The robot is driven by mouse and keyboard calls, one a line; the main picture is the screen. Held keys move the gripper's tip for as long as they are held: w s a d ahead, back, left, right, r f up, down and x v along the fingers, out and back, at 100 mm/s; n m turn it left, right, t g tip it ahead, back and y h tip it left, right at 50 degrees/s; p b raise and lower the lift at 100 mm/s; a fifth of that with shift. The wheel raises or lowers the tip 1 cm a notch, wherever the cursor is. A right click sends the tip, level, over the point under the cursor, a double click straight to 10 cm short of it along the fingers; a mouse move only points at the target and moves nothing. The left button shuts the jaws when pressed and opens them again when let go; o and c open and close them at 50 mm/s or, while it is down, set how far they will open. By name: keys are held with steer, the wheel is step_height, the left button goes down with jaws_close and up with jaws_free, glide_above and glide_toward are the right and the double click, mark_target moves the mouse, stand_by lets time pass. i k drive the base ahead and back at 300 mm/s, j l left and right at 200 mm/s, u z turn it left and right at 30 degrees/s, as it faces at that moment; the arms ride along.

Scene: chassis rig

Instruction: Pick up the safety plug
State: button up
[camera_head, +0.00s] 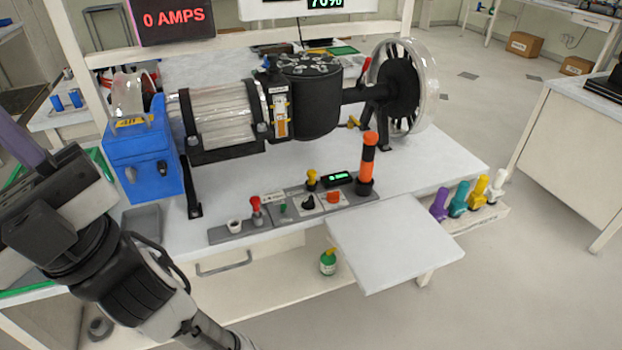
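Which item is the safety plug I cannot tell for certain. An upright orange-and-black cylinder (368,162) stands at the right end of the grey control strip on the bench. A small red-topped plug (256,211) stands near the strip's left end, beside a white cup-like socket (234,226). A yellow knob (311,180) and an orange-red switch (333,197) are between them. Part of my arm crosses the lower left, apart from all of these. No gripper fingers can be made out.
The bench (432,163) carries a motor-and-wheel rig (308,95) and a blue box (146,160). A white flap (393,247) juts out in front. Purple, teal, yellow and white pieces (459,198) stand on a right-hand shelf. A green bottle (328,262) stands below.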

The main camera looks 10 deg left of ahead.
mark_target(311, 174)
steer(key=u, duration=0.35)
steer(key=l+u, duration=0.15)
steer(key=u, duration=0.2)
steer(key=l+u, duration=0.1)
steer(key=u, duration=0.25)
steer(key=l+u, duration=0.7)
steer(key=l, duration=0.2)
steer(key=k+l, duration=0.1)
steer(key=l, duration=0.4)
steer(key=k+l+u, duration=0.15)
steer(key=l, duration=0.4)
steer(key=i+l, duration=0.25)
steer(key=l, duration=0.15)
steer(key=i+l, duration=0.25)
steer(key=l, duration=0.15)
steer(key=i+l, duration=0.2)
steer(key=l, duration=0.2)
